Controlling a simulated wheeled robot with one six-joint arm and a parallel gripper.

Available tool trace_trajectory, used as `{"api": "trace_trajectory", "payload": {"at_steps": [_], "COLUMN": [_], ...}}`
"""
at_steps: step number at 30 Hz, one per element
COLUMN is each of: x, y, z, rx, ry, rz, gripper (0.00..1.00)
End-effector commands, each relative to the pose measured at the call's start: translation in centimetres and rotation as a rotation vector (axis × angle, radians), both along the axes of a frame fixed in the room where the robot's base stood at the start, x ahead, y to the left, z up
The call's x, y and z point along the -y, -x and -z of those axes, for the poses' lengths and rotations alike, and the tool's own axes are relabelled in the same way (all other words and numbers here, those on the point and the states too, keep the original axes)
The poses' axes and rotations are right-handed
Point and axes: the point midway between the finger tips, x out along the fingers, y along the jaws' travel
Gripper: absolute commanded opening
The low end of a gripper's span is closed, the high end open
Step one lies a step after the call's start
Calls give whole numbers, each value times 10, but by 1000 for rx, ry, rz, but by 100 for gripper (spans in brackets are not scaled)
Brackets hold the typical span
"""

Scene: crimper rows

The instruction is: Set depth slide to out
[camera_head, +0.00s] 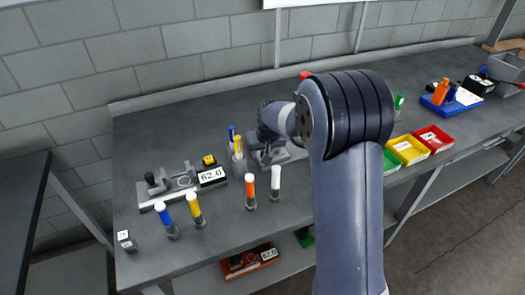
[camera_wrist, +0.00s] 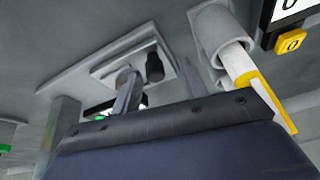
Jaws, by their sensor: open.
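A grey bench fixture (camera_head: 292,157) stands near the middle of the bench, partly hidden behind my arm. In the wrist view its stepped grey plate (camera_wrist: 85,72) carries a black knob (camera_wrist: 155,68) and an upright grey piece. I cannot tell for sure which part is the depth slide or how it is set. My gripper (camera_head: 266,135) is over this fixture in the head view. In the wrist view my gripper (camera_wrist: 126,82) is open and empty, with the knob just beyond its fingers. Whether a finger touches the fixture is hidden.
A holder with blue and yellow-capped tubes (camera_head: 238,146) stands close left of my gripper. A gauge fixture with a 62.0 display (camera_head: 211,176) is farther left. Orange (camera_head: 250,188) and white (camera_head: 275,182) capped tubes stand in front. Coloured bins (camera_head: 408,150) sit to the right.

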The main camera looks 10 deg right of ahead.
Motion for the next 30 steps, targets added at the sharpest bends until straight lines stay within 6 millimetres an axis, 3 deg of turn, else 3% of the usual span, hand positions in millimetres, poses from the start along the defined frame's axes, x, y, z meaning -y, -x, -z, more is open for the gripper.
{"api": "trace_trajectory", "payload": {"at_steps": [5, 18, 30], "x": [2, 8, 9], "y": [6, 35, 40], "z": [-16, -87, -99], "rx": [4, 4, 0], "ry": [-1, 0, -1], "rz": [0, -1, -1], "gripper": [41, 41, 41]}}
